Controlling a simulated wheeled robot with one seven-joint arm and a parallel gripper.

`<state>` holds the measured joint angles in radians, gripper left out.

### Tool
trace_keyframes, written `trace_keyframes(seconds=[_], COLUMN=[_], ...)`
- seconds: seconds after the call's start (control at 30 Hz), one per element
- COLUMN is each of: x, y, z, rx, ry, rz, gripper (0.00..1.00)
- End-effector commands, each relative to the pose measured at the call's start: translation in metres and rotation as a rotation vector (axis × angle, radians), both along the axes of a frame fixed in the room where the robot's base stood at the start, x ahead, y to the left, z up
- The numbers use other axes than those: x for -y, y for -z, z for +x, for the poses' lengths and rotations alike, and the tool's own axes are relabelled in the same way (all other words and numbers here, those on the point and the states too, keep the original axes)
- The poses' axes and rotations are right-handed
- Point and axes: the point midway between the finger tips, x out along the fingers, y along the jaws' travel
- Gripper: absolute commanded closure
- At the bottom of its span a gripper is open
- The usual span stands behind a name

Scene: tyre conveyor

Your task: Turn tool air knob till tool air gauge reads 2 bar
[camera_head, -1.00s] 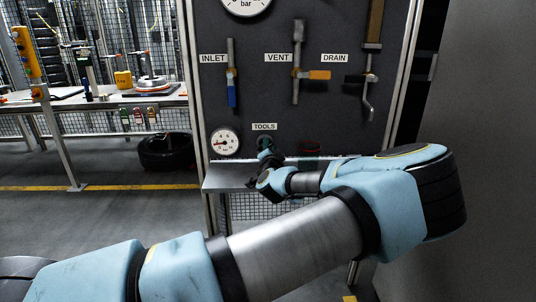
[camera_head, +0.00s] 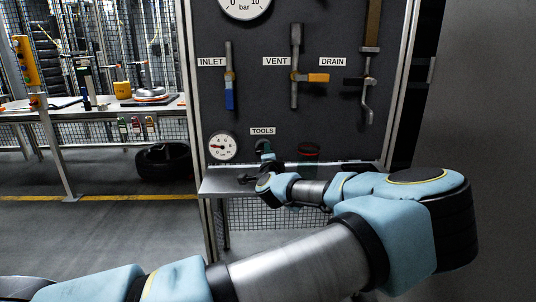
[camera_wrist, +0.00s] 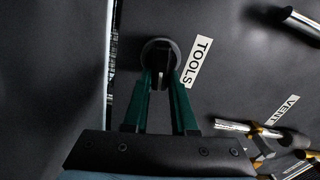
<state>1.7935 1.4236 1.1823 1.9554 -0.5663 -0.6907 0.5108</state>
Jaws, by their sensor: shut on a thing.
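The tool air knob (camera_wrist: 161,50) is a round black knob beside the TOOLS label in the wrist view. My gripper (camera_wrist: 163,76) has its two green fingers closed on either side of the knob's dark grip. In the head view my gripper (camera_head: 265,156) is at the panel just below the TOOLS label (camera_head: 262,131), and it largely hides the knob there. The tool air gauge (camera_head: 222,146) is a small white dial left of the knob, with a red mark near its left side. Its needle is too small to read surely.
The dark panel carries the blue INLET lever (camera_head: 230,92), the orange VENT lever (camera_head: 318,78) and the DRAIN pipe (camera_head: 367,95). A large gauge (camera_head: 244,6) is cut off above. A dark red round part (camera_head: 309,149) sits right of my gripper. A grey ledge (camera_head: 222,185) runs below.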

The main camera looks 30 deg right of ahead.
Motion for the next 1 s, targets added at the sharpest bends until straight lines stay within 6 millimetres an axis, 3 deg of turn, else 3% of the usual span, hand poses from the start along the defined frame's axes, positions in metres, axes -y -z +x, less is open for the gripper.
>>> trace_keyframes(seconds=[0.27, 0.3, 0.53, 0.83, 1.0], x=[0.001, 0.001, 0.000, -0.001, -0.010], y=[0.000, 0.000, 0.000, 0.001, 0.002], z=[0.000, 0.000, 0.000, -0.003, -0.023], rx=[-0.001, -0.001, -0.001, 0.000, -0.002], ry=[0.001, 0.001, 0.001, 0.000, 0.001], rz=[0.000, -0.001, -0.001, -0.001, -0.001], gripper=[1.00, 0.71, 0.45, 0.45, 0.45])
